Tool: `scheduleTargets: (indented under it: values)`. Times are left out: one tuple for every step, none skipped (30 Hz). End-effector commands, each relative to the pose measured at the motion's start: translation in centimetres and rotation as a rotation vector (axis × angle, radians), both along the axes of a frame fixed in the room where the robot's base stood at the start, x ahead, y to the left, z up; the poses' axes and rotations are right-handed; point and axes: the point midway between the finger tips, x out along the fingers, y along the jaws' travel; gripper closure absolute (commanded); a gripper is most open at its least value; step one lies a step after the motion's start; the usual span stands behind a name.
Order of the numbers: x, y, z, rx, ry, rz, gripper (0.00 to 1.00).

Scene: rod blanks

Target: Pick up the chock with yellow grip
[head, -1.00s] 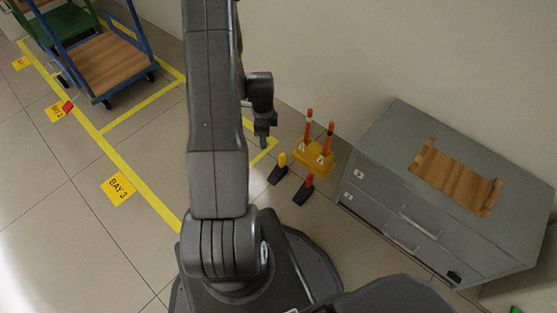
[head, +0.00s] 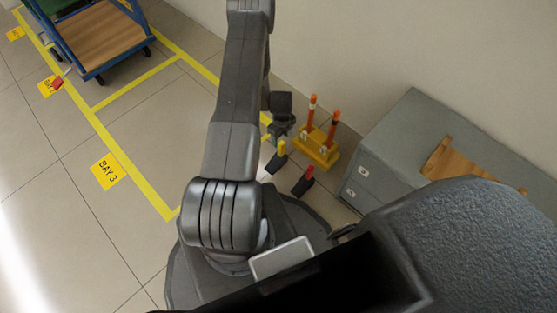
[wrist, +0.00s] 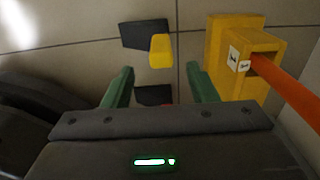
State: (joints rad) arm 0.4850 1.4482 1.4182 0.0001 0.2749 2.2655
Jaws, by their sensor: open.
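The chock with the yellow grip (head: 276,163) stands on the floor beside my base in the head view. In the wrist view its dark body (wrist: 141,35) and yellow grip (wrist: 160,50) show just beyond the fingertips. My gripper (wrist: 160,75) is open and empty, with its green fingers apart and the yellow grip in line with the gap between them. A second chock with a red grip (head: 303,186) stands closer to my base. In the wrist view its dark body (wrist: 153,95) is partly hidden by my gripper.
A yellow stand (head: 317,150) with orange posts is close to the right of the chocks, and shows in the wrist view (wrist: 228,60). A grey cabinet (head: 400,150) stands further right. A blue cart (head: 100,45) is in a marked bay.

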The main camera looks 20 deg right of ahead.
Motion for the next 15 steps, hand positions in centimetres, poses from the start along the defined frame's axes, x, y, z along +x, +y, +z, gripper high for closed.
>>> scheduleTargets:
  values:
    - [0.0,0.0,-0.8,0.000,0.000,0.000,0.47]
    - [0.0,0.0,-1.0,0.000,0.000,0.001,0.47]
    - [0.0,0.0,-1.3,0.000,0.000,0.001,0.47]
    - [0.0,0.0,-1.4,0.000,0.000,0.001,0.47]
    - [0.0,0.0,-1.5,0.001,0.000,0.001,0.47]
    - [0.0,0.0,-1.7,0.001,0.000,0.001,0.47]
    - [0.0,0.0,-1.8,0.001,0.001,0.001,0.47]
    - [0.0,0.0,-2.0,0.001,0.001,0.001,0.47]
    - [0.0,0.0,-2.4,0.001,0.001,0.001,0.47]
    - [0.0,0.0,-2.8,0.001,0.001,0.001,0.47]
    - [0.0,0.0,-3.2,0.001,0.001,0.001,0.47]
    - [0.0,-0.1,-3.9,0.001,0.000,0.001,0.47]
    - [0.0,-0.1,-4.4,0.001,0.001,0.001,0.47]
    - [0.0,-0.1,-4.9,0.001,0.001,0.001,0.47]
    - [0.0,-0.1,-5.5,0.001,0.002,0.001,0.47]
